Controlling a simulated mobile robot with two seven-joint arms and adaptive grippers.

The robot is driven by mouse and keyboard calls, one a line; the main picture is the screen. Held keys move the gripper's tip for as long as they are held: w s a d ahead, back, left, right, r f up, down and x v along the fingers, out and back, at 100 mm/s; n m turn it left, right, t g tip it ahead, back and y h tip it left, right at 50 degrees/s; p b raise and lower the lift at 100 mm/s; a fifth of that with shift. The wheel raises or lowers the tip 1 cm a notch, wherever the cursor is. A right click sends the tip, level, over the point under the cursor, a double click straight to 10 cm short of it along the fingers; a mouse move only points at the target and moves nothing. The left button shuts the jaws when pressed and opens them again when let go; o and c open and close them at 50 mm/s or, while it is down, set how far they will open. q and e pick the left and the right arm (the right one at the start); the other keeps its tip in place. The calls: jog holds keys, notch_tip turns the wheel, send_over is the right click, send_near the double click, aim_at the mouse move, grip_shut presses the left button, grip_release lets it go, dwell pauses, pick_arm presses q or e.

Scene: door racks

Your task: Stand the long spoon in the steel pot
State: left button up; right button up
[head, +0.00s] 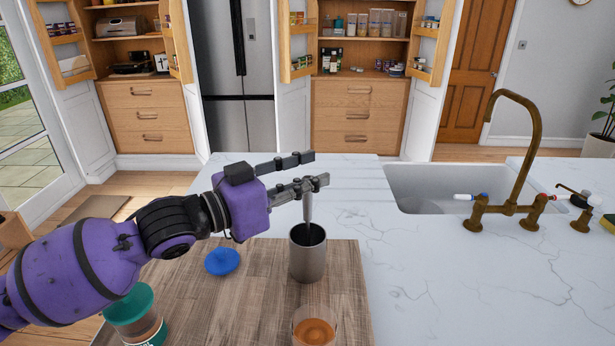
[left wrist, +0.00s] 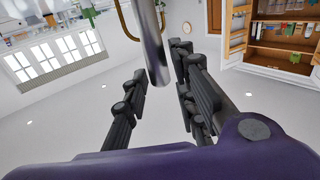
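The steel pot (head: 307,262) is a tall grey cylinder standing upright on a wooden board. The long spoon (head: 307,208) stands nearly upright, its lower part going down into the pot's mouth, where its end is hidden. My left gripper (head: 318,169) is above the pot with its fingers spread apart. The spoon's upper end is by the nearer finger. In the left wrist view the grey spoon shaft (left wrist: 152,45) ends between the open fingers, close to the right-hand one; I cannot tell whether it touches. My right gripper is in neither view.
The wooden board (head: 265,300) also holds a blue lid (head: 222,261), a glass with amber contents (head: 315,331) and a green-lidded jar (head: 135,312). A sink (head: 440,190) with a brass tap (head: 515,150) is at right. The marble counter (head: 440,290) between is clear.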

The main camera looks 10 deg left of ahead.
pick_arm(q)
jog(key=shift+o, duration=0.3)
jog(key=v, duration=1.2)
dwell(1.0)
